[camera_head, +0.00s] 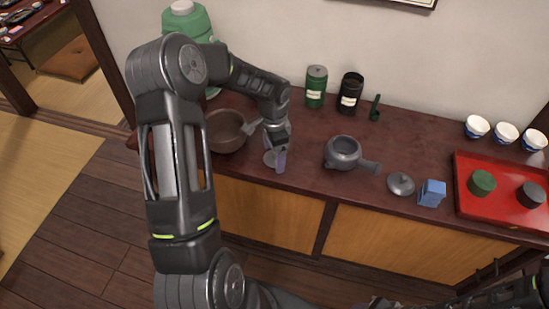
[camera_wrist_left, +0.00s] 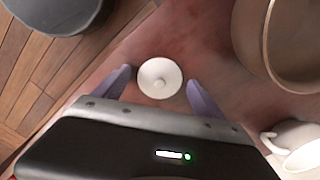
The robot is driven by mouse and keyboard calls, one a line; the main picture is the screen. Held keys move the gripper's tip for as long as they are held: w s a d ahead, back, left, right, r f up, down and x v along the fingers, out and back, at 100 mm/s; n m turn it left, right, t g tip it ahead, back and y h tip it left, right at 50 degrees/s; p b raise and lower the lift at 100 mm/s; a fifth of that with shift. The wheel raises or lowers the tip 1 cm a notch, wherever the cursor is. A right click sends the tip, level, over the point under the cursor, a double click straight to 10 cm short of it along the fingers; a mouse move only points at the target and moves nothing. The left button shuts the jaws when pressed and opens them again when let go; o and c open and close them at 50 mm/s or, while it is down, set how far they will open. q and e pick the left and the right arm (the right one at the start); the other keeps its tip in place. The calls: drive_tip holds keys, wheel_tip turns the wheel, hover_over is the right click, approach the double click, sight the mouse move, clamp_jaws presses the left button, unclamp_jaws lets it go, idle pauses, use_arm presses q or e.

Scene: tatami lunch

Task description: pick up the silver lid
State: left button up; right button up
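The silver lid (camera_head: 269,160) is a small pale disc on the dark red counter, partly hidden by my left gripper in the head view. In the left wrist view the lid (camera_wrist_left: 160,78) shows whole, round with a small central knob. My left gripper (camera_head: 275,153) is right over it, pointing down. In the left wrist view the purple fingers (camera_wrist_left: 160,88) are apart, one on each side of the lid, with gaps visible between fingers and rim. Only parts of my right arm show at the head view's lower right; its gripper cannot be made out.
A brown bowl (camera_head: 227,132) stands close left of the gripper. To the right are a dark teapot (camera_head: 343,152), a grey knobbed lid (camera_head: 400,184), a blue box (camera_head: 432,193) and a red tray (camera_head: 464,198). Canisters (camera_head: 316,88) stand behind. The counter's front edge is near.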

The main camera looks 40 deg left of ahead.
sight(274, 155)
use_arm(q)
drive_tip(key=c, duration=0.8)
drive_tip(key=shift+c, duration=0.2)
wheel_tip(274, 155, up, 10)
drive_tip(key=shift+b, duration=0.35)
